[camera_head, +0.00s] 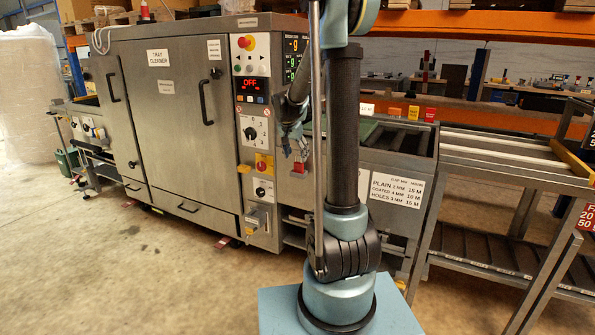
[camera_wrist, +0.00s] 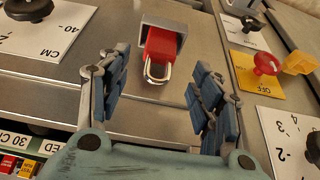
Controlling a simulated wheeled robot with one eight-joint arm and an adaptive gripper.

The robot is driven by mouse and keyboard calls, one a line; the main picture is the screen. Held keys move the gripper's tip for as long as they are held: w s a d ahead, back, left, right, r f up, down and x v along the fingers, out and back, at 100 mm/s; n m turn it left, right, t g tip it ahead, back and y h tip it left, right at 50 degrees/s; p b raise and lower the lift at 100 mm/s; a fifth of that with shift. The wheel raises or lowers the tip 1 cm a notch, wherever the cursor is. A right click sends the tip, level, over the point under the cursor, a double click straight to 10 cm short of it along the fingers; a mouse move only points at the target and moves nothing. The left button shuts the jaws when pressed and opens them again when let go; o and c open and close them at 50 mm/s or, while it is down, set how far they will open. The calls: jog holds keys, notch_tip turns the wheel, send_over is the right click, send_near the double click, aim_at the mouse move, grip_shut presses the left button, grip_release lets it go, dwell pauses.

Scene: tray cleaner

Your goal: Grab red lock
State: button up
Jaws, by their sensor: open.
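The red lock (camera_wrist: 164,44) shows in the wrist view, with a silver shackle toward my gripper. Its far end sits at a grey metal bracket (camera_wrist: 178,24) on the steel surface. My gripper (camera_wrist: 158,68) is open, with blue padded fingers to the left and right of the lock and a gap on both sides. Nothing is held. In the head view the gripper (camera_head: 303,152) is partly hidden by my arm, and a small red piece (camera_head: 298,168), which appears to be the lock, shows just below it.
In the wrist view a red knob (camera_wrist: 266,64) on a yellow OFF plate and a yellow piece (camera_wrist: 300,62) stand right of the fingers. Labelled dials lie around. In the head view the tray cleaner (camera_head: 160,110) is at left and a roller conveyor (camera_head: 490,145) at right.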

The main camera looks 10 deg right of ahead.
aim_at(298, 162)
jog(key=shift+x, duration=2.8)
jog(key=shift+c, duration=0.5)
jog(key=c, duration=1.1)
